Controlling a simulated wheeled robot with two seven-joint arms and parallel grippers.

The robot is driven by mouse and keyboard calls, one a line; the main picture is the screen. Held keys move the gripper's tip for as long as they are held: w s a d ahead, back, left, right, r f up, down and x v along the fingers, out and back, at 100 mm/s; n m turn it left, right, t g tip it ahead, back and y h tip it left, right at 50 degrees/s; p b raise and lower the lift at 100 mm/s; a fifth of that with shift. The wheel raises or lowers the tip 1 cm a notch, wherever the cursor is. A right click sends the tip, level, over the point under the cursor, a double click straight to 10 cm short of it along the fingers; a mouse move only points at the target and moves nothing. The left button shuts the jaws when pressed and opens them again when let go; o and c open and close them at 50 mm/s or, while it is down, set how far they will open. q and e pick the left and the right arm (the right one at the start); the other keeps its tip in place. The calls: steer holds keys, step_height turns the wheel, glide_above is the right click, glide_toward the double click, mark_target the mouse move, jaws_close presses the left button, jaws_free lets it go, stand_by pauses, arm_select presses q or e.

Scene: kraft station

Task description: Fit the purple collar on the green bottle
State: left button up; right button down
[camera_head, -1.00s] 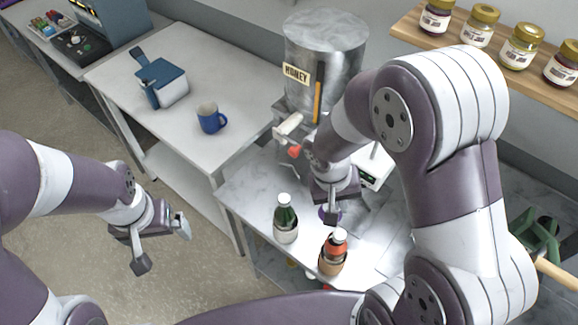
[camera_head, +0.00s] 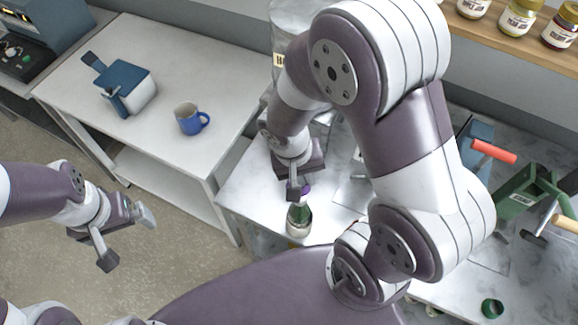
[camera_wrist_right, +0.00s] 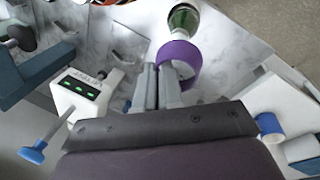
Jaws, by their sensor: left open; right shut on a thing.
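The green bottle (camera_head: 299,218) stands upright on the marble counter in the head view, with a pale label low on it. It also shows at the top of the right wrist view (camera_wrist_right: 184,18). My right gripper (camera_head: 296,191) is shut on the purple collar (camera_head: 305,190), a ring seen clearly in the right wrist view (camera_wrist_right: 178,55). The collar is close to the bottle's top. I cannot tell whether it touches or surrounds the neck; the bottle's cap is hidden. My left gripper (camera_head: 127,240) is open and empty over the floor, away from the counter.
A blue mug (camera_head: 190,120) and a blue-and-white box (camera_head: 128,88) are on the white table at left. A red-handled tool (camera_head: 493,151), a green crate-like tool (camera_head: 520,190) and a green ring (camera_head: 492,308) lie to the right. My right arm hides much of the counter.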

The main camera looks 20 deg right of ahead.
mark_target(307, 189)
steer(key=shift+f, duration=0.25)
steer(key=shift+s+d+f+b, duration=0.15)
steer(key=shift+s+f+b, duration=0.1)
steer(key=shift+b, duration=0.15)
steer(key=b+x, duration=0.3)
steer(key=x, duration=0.1)
steer(key=shift+a+f+b, duration=0.1)
steer(key=shift+a+b, duration=0.2)
steer(key=shift+a, duration=0.05)
steer(key=shift+w+a+f+b, duration=0.1)
steer(key=shift+w+f+b, duration=0.1)
steer(key=shift+f+b, duration=0.25)
steer(key=shift+s+r, duration=0.1)
steer(key=shift+s, duration=0.2)
steer(key=shift+w, duration=0.1)
